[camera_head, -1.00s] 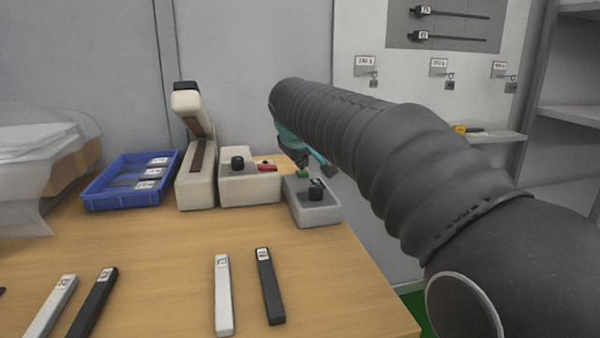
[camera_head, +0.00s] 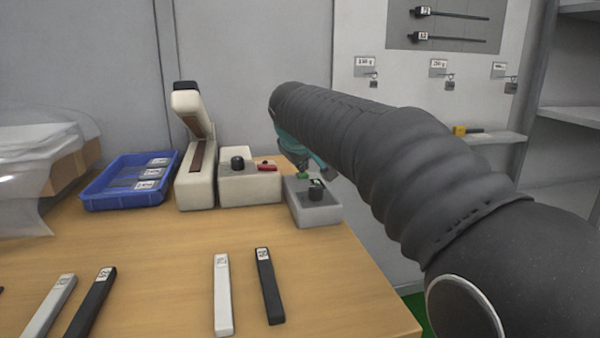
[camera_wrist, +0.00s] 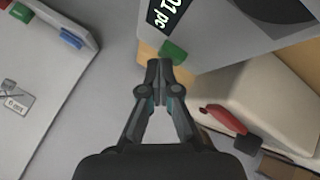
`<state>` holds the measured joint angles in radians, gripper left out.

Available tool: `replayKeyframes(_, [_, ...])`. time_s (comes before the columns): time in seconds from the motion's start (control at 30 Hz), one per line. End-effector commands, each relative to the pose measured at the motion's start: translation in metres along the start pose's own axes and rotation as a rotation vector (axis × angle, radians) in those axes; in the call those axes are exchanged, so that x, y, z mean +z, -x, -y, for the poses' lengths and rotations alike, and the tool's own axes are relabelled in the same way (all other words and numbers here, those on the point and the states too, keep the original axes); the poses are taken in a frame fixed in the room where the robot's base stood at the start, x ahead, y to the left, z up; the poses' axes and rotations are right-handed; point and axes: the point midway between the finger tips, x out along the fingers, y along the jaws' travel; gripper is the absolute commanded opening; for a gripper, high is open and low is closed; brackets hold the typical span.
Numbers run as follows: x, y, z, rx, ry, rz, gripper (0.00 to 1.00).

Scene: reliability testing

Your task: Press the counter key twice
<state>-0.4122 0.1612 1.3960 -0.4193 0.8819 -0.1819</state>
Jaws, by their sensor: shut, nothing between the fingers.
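The counter is a grey box (camera_head: 315,212) at the right end of the bench. It has a green key (camera_head: 302,176) and a black round part (camera_head: 316,191) on top. In the wrist view the counter (camera_wrist: 215,45) shows a black display (camera_wrist: 168,10) that seems to read "01 pc", with the green key (camera_wrist: 173,52) beside it. My gripper (camera_wrist: 160,66) is shut and empty, its fingertips right by the green key. In the head view my gripper (camera_head: 303,168) is just above the key, partly hidden by my arm. I cannot tell whether they touch.
A cream device (camera_head: 250,187) with a black knob and red lever stands just left of the counter. Further left are a tall cream stapler-like device (camera_head: 196,178) and a blue tray (camera_head: 100,198). Several labelled bars, including a white one (camera_head: 222,295), lie in front.

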Motion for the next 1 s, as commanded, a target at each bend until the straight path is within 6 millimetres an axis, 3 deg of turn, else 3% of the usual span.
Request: replayKeyframes(1.0, [-0.014,0.018,-0.013,0.000,0.000,0.000,0.00])
